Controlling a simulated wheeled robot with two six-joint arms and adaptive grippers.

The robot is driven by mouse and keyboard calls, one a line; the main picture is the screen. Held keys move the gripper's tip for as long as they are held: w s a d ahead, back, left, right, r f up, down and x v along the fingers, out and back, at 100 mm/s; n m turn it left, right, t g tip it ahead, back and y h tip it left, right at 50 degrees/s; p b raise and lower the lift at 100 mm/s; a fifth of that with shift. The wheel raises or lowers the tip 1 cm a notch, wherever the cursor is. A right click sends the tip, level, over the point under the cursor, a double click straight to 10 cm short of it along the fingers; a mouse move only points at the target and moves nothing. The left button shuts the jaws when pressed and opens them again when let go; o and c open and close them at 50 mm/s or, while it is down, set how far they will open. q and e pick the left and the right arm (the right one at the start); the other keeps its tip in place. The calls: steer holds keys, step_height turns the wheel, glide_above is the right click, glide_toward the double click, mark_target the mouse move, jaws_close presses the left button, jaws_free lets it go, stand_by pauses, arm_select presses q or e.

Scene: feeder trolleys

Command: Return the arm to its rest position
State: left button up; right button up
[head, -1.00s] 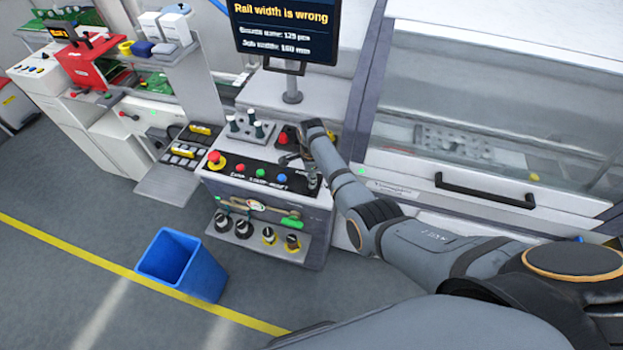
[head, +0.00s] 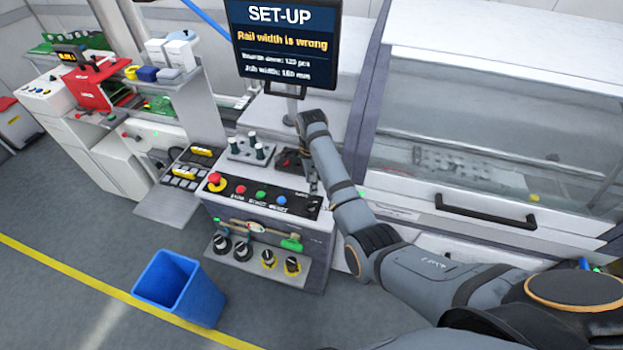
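My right arm comes in from the lower right and reaches over the control console (head: 318,232). My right gripper (head: 312,188) hangs at the far end of the arm, small and dark, close to the right end of the console's button panel (head: 262,196). Its fingers are too small and too much in shadow to tell whether they are open or shut. I cannot tell whether it touches the panel. My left gripper is not in view.
A screen (head: 283,45) above the console reads "SET-UP" and "Rail width is wrong". A machine with a clear cover and black handle (head: 484,211) stands right of the arm. A blue bin (head: 178,288) stands on the floor, front left. Open floor lies around it.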

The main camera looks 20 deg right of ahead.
steer(key=shift+r, duration=0.85)
